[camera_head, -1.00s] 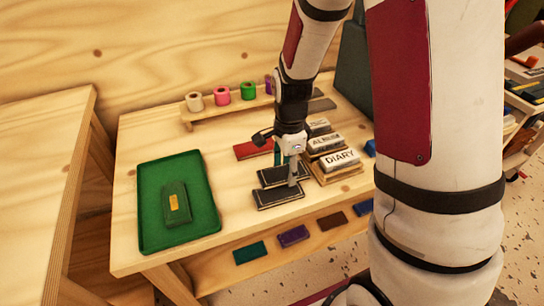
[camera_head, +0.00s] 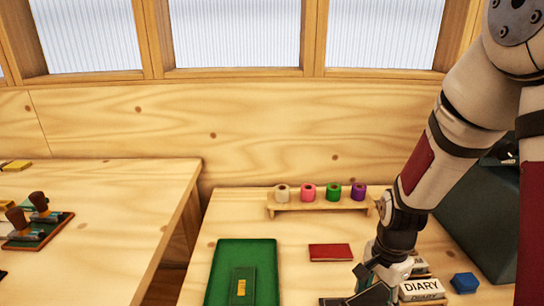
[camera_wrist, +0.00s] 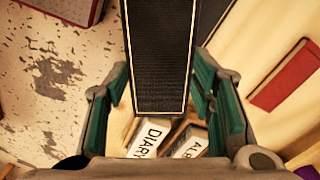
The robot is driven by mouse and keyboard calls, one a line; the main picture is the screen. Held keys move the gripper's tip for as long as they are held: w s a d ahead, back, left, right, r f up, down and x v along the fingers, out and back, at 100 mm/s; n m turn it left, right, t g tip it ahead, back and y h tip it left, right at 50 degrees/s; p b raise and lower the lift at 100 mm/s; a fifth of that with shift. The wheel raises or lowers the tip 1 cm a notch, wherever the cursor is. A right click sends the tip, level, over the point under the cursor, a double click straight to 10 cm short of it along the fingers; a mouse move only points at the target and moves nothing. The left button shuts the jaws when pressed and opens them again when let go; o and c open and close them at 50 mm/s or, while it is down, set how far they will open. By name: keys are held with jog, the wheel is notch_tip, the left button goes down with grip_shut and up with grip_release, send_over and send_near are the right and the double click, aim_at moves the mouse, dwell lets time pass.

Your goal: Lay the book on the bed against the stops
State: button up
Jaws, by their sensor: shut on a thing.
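A black book with a thin gold border (camera_wrist: 158,60) is between the green-padded fingers of my gripper (camera_wrist: 158,85) in the wrist view. My gripper is shut on it. In the head view my gripper (camera_head: 375,280) is low at the bottom edge, left of the DIARY block (camera_head: 422,287); the held book is mostly cut off or hidden there.
A green tray (camera_head: 262,246) holds a green book with a yellow label (camera_head: 243,285). A red book (camera_head: 330,252) lies beside it. A rack (camera_head: 318,208) carries several coloured rolls. A blue block (camera_head: 464,283) is at right. A gap separates the two tables.

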jog(key=w+a+r+n+p, duration=0.4)
jog(key=w+r+n+p, duration=0.1)
jog(key=n, duration=0.8)
jog(key=shift+a+r+p, duration=0.25)
jog(key=shift+a+p, duration=0.1)
jog(key=shift+p, duration=0.2)
jog(key=shift+w, duration=0.1)
